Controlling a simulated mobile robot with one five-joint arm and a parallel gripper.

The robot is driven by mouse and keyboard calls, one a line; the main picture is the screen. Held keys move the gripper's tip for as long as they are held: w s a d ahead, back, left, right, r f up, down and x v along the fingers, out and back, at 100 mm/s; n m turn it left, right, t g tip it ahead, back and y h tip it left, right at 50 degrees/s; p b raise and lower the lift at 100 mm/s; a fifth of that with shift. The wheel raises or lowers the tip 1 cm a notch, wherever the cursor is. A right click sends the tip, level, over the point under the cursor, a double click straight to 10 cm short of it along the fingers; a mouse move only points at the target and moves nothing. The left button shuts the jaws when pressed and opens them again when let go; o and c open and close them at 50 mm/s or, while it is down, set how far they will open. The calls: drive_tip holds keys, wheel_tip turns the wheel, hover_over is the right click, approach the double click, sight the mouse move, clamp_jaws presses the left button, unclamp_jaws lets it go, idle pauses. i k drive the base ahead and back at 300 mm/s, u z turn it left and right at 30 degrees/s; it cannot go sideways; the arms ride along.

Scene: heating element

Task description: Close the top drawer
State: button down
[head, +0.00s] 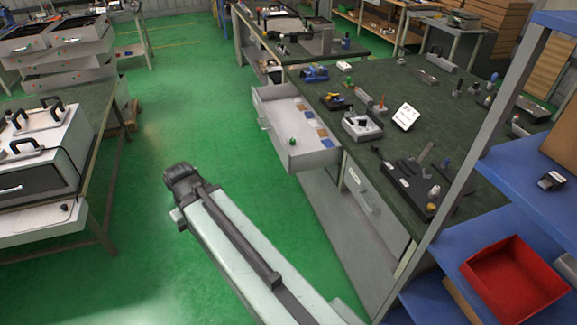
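The top drawer (315,158) is grey and stands pulled out to the left from under the green-topped workbench (385,85). My arm reaches up from the bottom of the head view. Its dark end, with my gripper (181,187), is over the green floor, left of and nearer than the drawer, and apart from it. The fingers cannot be made out.
Another drawer front with a handle (362,190) is shut under the near part of the bench. A blue shelf (545,235) with a red bin (513,283) stands at right. Another bench (85,140) stands at left. The green floor (195,100) between the benches is clear.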

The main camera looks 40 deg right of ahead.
sight(284, 113)
drive_tip(key=u, duration=0.1)
drive_tip(key=i, duration=0.95)
drive_tip(key=z, duration=0.05)
